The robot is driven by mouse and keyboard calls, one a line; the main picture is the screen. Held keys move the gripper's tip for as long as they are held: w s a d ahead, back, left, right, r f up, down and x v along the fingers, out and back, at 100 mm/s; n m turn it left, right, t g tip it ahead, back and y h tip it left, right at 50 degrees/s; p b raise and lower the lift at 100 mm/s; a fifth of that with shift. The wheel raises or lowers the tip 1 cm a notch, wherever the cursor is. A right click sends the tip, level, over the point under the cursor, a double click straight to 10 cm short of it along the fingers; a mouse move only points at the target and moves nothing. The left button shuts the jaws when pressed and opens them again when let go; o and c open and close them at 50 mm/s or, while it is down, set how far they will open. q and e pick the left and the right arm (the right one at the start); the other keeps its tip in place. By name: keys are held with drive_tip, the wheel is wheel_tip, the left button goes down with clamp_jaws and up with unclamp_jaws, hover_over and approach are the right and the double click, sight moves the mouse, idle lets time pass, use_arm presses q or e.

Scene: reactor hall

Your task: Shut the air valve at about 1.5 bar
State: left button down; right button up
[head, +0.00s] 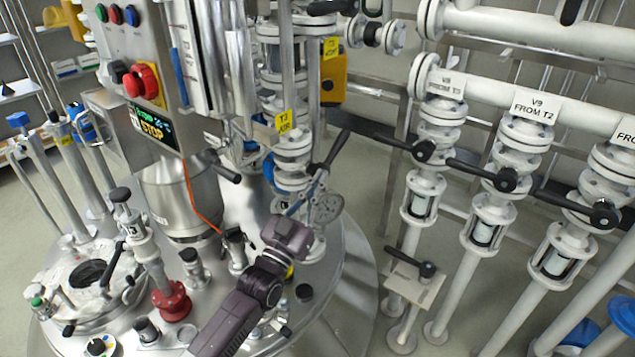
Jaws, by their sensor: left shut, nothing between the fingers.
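The pipe with the yellow T2 AIR tag (284,122) stands at the middle of the head view, at the rear right edge of the steel vessel top. A black-handled valve lever (337,150) sticks out from this pipe, up and to the right. My left gripper (317,178) reaches up from below, its fingers shut and empty, close to the lower end of the lever. I cannot tell whether it touches the lever. I cannot read any pressure value. My right gripper is not in view.
A control box with a green-lettered display (155,125) and a red button (140,80) stands at left. A red flanged fitting (172,303) stands on the vessel top.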

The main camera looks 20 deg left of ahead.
use_arm(q)
wheel_tip(320, 180, up, 8)
drive_tip(key=g+h+b, duration=0.2)
drive_tip(key=h, duration=0.2)
hover_over(329, 154)
drive_tip(key=s+a, duration=0.1)
drive_tip(key=a, duration=0.1)
drive_tip(key=shift+s+d+r+n, duration=0.15)
drive_tip(key=shift+s+n, duration=0.05)
drive_tip(key=shift+n, duration=0.1)
drive_tip(key=shift+w+d+f+b, duration=0.2)
drive_tip(key=shift+w+d+f, duration=0.05)
drive_tip(key=shift+f, duration=0.35)
drive_tip(key=shift+w+d+f+b, duration=0.2)
drive_tip(key=shift+w+f, duration=0.05)
drive_tip(key=shift+f, duration=0.35)
drive_tip(key=shift+w+d+f, duration=0.25)
drive_tip(key=shift+w+f, duration=0.05)
drive_tip(key=shift+f, duration=0.25)
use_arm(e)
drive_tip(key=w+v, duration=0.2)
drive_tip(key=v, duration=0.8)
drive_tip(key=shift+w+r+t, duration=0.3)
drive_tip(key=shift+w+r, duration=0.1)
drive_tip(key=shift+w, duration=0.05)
